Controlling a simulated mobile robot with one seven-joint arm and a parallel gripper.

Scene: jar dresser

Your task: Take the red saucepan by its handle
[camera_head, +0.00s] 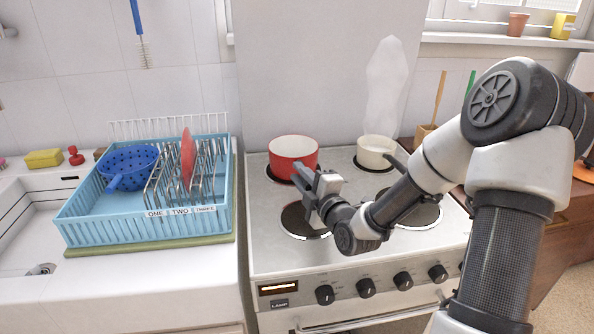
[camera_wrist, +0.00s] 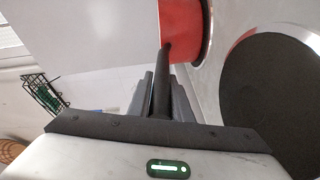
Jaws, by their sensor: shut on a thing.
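The red saucepan (camera_head: 292,152) with a white inside sits on the back left burner of the stove (camera_head: 262,222). Its red side also shows at the top of the wrist view (camera_wrist: 184,30). Its dark handle (camera_wrist: 164,72) runs from the pan down between my fingers. My gripper (camera_head: 308,182) is in front of the pan. In the wrist view my gripper (camera_wrist: 161,92) is shut on the handle, with one finger on each side. The handle's far end is hidden by the gripper body.
A cream saucepan (camera_head: 377,152) with steam above it stands on the back right burner. The front left burner (camera_head: 300,220) is bare and lies below my gripper. A blue dish rack (camera_head: 80,232) with a blue colander (camera_head: 130,160) and a red plate (camera_head: 188,157) stands left of the stove.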

